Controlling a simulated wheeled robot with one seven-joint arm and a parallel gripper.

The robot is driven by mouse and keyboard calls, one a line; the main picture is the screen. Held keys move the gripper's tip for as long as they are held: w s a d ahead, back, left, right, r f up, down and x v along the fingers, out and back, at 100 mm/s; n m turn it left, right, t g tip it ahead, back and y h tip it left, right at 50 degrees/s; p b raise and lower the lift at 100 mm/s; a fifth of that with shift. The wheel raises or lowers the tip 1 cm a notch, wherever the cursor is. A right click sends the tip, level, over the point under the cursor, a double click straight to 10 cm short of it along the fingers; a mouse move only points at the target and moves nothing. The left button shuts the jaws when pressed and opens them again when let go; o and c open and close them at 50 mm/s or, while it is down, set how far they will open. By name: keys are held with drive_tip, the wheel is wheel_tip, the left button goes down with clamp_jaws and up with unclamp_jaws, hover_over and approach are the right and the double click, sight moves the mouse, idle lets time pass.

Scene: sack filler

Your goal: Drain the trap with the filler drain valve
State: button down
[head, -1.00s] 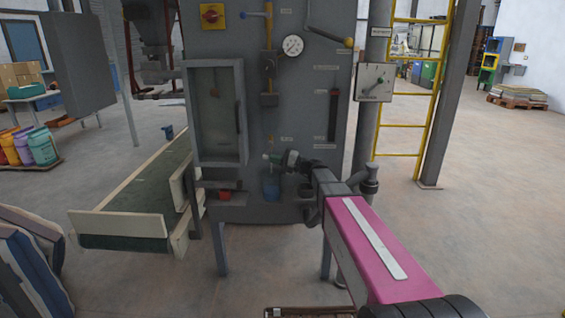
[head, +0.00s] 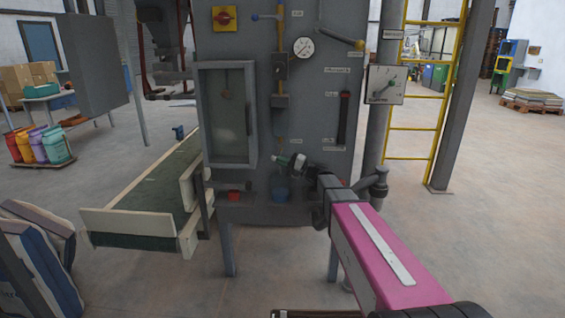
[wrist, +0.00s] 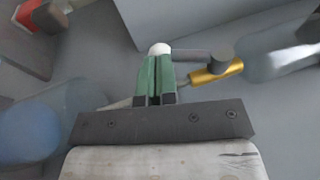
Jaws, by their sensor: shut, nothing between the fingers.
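My gripper (wrist: 156,82) has green fingers pressed together, with nothing between them. In the wrist view a valve has a brass-yellow body (wrist: 217,72), a grey lever and a white knob (wrist: 159,48) at the lever's end. The knob shows right at my fingertips; I cannot tell whether they touch. In the head view my gripper (head: 283,160) is at the lower front of the grey filler cabinet (head: 225,33), above a blue container (head: 279,190). The valve is largely hidden there behind my gripper and arm.
A gauge (head: 303,47), a red switch (head: 224,18) and a glazed door (head: 228,110) are on the cabinet. A dial box (head: 385,84) is at right. A conveyor (head: 150,190) runs at left, with sacks (head: 35,255) near it.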

sight(273, 159)
drive_tip(key=shift+w+a+f+m+t+y, duration=0.1)
drive_tip(key=shift+a+m+t+y, duration=0.4)
drive_tip(key=shift+y, duration=0.5)
drive_tip(key=shift+a+r, duration=0.2)
drive_tip(key=shift+a, duration=0.45)
drive_tip(key=shift+a+r, duration=0.2)
drive_tip(key=shift+a, duration=0.45)
drive_tip(key=shift+a+r, duration=0.45)
drive_tip(key=shift+a, duration=0.2)
drive_tip(key=shift+a+r+t+y, duration=0.3)
drive_tip(key=shift+a+r+y, duration=0.25)
drive_tip(key=shift+y, duration=0.15)
drive_tip(key=shift+r, duration=0.15)
